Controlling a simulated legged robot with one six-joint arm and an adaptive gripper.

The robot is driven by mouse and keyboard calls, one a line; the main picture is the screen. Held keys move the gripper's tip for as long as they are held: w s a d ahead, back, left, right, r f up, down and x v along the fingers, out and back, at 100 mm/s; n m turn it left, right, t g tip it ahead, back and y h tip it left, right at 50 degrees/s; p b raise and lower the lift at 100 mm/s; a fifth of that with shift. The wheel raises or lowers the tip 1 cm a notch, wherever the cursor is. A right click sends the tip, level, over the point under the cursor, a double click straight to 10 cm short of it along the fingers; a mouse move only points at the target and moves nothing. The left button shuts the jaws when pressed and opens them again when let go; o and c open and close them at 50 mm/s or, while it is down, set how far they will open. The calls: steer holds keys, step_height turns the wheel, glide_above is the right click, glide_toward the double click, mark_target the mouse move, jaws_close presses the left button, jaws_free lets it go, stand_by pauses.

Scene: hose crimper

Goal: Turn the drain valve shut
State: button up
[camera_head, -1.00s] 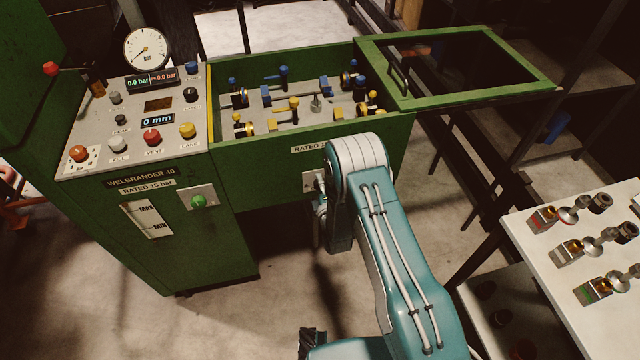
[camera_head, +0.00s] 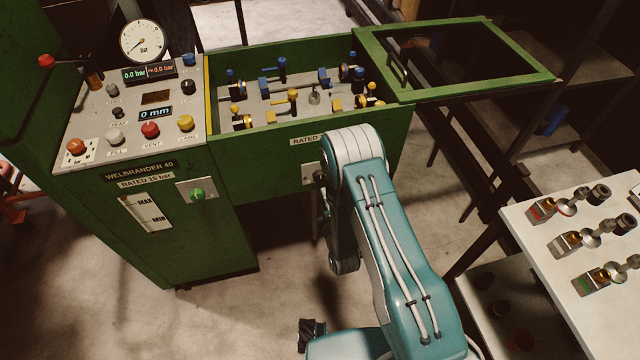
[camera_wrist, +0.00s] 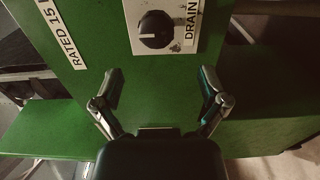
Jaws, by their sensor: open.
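The drain valve is a round black knob (camera_wrist: 155,29) on a pale plate marked DRAIN (camera_wrist: 187,38), near the top of the wrist view. A light pointer mark shows on the knob's left half in that view. My gripper (camera_wrist: 160,82) is open and empty, its two fingers spread wide below the knob in the picture and not around it. In the head view the plate (camera_head: 308,175) shows on the green front panel, partly covered by my arm, which also hides the gripper's fingers.
The green crimper bench (camera_head: 255,165) carries a control panel with a gauge (camera_head: 142,42), and a green knob (camera_head: 198,194) sits on its front. An open framed lid (camera_head: 480,88) lies right of the fittings tray. A white table (camera_head: 540,255) with fittings stands at the right.

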steer(key=v, duration=0.4)
stand_by(0.4)
steer(key=w+d+r+m+g+h, duration=0.1)
steer(key=w+r+m, duration=0.25)
steer(key=r, duration=0.25)
steer(key=w+d+r+m+g+h, duration=0.1)
steer(key=w+r+m+g, duration=0.1)
steer(key=w+r, duration=0.3)
steer(key=s+d+r+m+g+h, duration=0.1)
steer(key=d+r+m, duration=0.15)
steer(key=r, duration=0.45)
steer(key=s+d+r+m+g, duration=0.2)
steer(key=r+m, duration=0.1)
steer(key=r, duration=0.4)
steer(key=s+d+r+m+g, duration=0.2)
steer(key=s+r+m, duration=0.1)
steer(key=s, duration=0.6)
steer(key=s+d+r+m+g+h, duration=0.1)
steer(key=s+d+r+m+g, duration=0.1)
steer(key=s+r, duration=0.4)
steer(key=s+d+r+m+g+h, duration=0.1)
steer(key=s+d+r+m, duration=0.2)
steer(key=s, duration=1)
steer(key=shift+d+r+m+g, duration=0.4)
steer(key=shift+r+m, duration=0.55)
steer(key=shift+m, duration=0.25)
